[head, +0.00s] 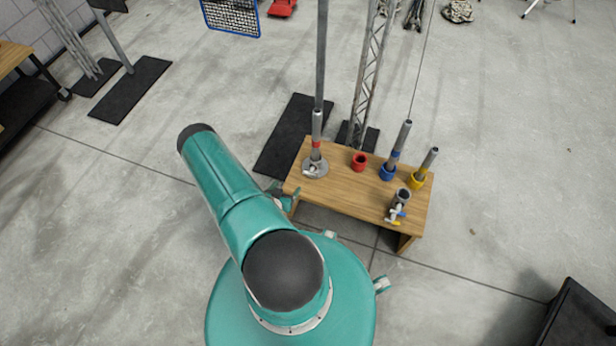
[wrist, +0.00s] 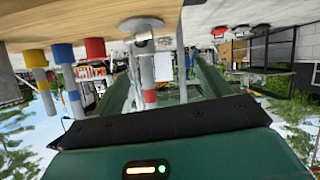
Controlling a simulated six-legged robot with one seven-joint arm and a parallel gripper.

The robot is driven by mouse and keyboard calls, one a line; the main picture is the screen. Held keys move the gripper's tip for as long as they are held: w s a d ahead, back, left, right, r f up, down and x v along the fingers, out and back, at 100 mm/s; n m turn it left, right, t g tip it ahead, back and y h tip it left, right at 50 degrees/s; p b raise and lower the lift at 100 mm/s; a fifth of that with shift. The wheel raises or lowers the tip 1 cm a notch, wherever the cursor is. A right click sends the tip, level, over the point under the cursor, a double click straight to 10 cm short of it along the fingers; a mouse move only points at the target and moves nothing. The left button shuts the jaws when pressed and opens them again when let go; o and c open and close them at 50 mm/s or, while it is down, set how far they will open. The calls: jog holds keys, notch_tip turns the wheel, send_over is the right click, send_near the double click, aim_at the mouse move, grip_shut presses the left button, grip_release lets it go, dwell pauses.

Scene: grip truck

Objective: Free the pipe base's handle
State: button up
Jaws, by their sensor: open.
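The pipe base (head: 322,173) is a round grey metal disc on the left end of the wooden table. A grey pipe with a red band (head: 316,126) stands upright in it. A small pale handle (head: 309,171) shows at the base's near side. My gripper (head: 283,195) is low at the table's left edge, just short of the base. The wrist view is upside down; the base (wrist: 141,23) hangs at its top with the pipe (wrist: 149,88) below it. My green open fingers (wrist: 160,75) frame the pipe in that view, with nothing visibly held. Whether they touch anything cannot be told.
The table (head: 345,190) also holds a red cup (head: 359,162), a blue cup (head: 387,173) and a yellow cup (head: 418,181), the last two with pipes. A grey fitting with a valve (head: 401,200) is at the front right. A tall pole (head: 321,60) stands behind the table.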

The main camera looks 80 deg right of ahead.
jog(key=s+a+f, duration=0.1)
jog(key=s+f, duration=0.1)
jog(key=s, duration=0.2)
send_near(311, 171)
jog(key=shift+g, duration=0.4)
jog(key=x, duration=0.4)
jog(key=f+x, duration=0.1)
jog(key=x, duration=0.2)
jog(key=shift+w+a+f, duration=0.15)
jog(key=shift+w, duration=0.15)
jog(key=shift+c, duration=0.3)
jog(key=c, duration=0.9)
